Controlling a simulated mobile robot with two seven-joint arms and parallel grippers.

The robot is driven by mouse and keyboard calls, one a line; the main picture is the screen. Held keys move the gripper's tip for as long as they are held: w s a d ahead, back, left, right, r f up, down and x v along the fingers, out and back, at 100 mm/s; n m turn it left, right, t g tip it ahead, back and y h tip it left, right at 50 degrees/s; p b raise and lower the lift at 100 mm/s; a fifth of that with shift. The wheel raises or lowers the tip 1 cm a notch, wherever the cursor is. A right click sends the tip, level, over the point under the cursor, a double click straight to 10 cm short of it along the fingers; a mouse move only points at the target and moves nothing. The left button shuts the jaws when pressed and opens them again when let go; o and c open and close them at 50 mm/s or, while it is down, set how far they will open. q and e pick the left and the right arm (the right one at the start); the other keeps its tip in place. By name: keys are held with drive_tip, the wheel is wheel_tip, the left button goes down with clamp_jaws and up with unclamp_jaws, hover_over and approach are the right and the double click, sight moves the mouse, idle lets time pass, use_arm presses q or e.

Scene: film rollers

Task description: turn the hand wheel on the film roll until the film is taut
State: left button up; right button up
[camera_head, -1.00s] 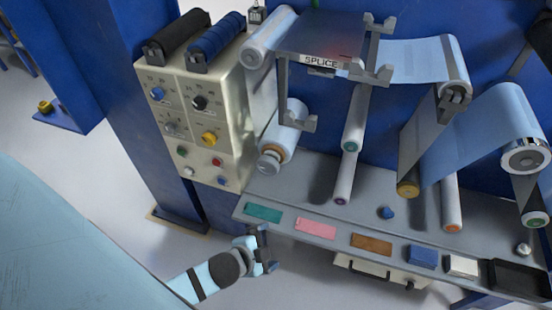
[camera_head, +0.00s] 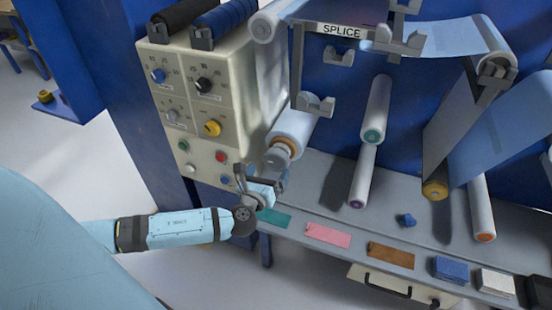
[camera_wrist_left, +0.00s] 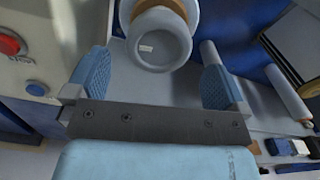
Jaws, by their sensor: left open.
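The film roll (camera_head: 291,128) sits on the machine, right of the control box, with pale film running up from it. Its grey hand wheel (camera_head: 277,158) is on the near end. In the left wrist view the hand wheel (camera_wrist_left: 158,45) is a round grey knob with a small white mark, beyond the fingertips and roughly midway between them. My left gripper (camera_head: 262,178) is just below and left of the wheel; its blue-padded fingers stand wide apart in the left wrist view (camera_wrist_left: 154,80). Nothing is between the pads. My right gripper is not in view.
The control box (camera_head: 190,115) with knobs and red, blue and green buttons stands close on the left. Below is a grey shelf (camera_head: 330,205) with teal, pink and brown patches. Other rollers (camera_head: 374,110) and a SPLICE plate (camera_head: 341,30) are to the right.

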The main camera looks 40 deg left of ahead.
sight(274, 162)
use_arm(q)
drive_tip(key=x, duration=0.6)
drive_tip(key=shift+w, duration=0.3)
drive_tip(key=c, duration=0.8)
drive_tip(key=shift+f+n+b, duration=0.15)
drive_tip(key=shift+n+b, duration=0.15)
drive_tip(key=shift+n, duration=0.1)
